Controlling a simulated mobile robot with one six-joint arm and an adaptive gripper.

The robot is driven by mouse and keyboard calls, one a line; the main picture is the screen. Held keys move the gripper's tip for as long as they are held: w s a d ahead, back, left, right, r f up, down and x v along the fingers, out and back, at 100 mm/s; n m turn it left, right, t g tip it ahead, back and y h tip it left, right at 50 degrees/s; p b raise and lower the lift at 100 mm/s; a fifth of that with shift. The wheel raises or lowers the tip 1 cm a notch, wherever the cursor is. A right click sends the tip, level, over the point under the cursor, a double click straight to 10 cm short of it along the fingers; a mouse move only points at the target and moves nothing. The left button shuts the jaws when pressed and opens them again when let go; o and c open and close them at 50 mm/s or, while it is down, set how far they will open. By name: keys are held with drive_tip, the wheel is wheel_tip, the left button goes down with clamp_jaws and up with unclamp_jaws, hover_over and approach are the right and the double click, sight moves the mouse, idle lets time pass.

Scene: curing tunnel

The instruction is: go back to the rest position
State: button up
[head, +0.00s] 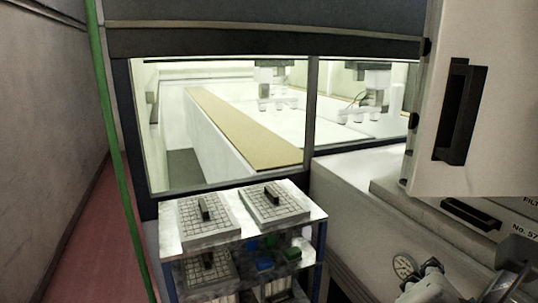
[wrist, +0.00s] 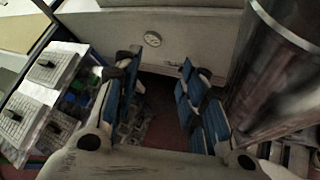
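My gripper (wrist: 157,68) is open, its two blue-padded fingers wide apart in the wrist view. Nothing shows held between the fingers. Grey metal parts at the lower right of the head view look like part of my arm; the fingertips cannot be made out there.
A shelf rack (head: 172,240) holds gridded blocks with black handles, such as this one (head: 274,203), and blue and green items below. An open cabinet door (head: 480,90) hangs at right. A windowed enclosure stands behind.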

drive_tip(key=s+a+f+m+g+y+b, duration=0.1)
drive_tip(key=a+f+m+y+b, duration=0.1)
drive_tip(key=f+m, duration=0.5)
drive_tip(key=s+a+f+m+g+y+b, duration=0.1)
drive_tip(key=a+f+m+g+y+b, duration=0.1)
drive_tip(key=f+m, duration=0.5)
drive_tip(key=s+a+f+m+g+y+b, duration=0.1)
drive_tip(key=f+m+b, duration=0.4)
drive_tip(key=f, duration=0.8)
drive_tip(key=a+m+g+y, duration=0.1)
drive_tip(key=a+m+y, duration=0.1)
drive_tip(key=m, duration=0.1)
drive_tip(key=shift+f+y, duration=0.25)
drive_tip(key=shift+y, duration=0.05)
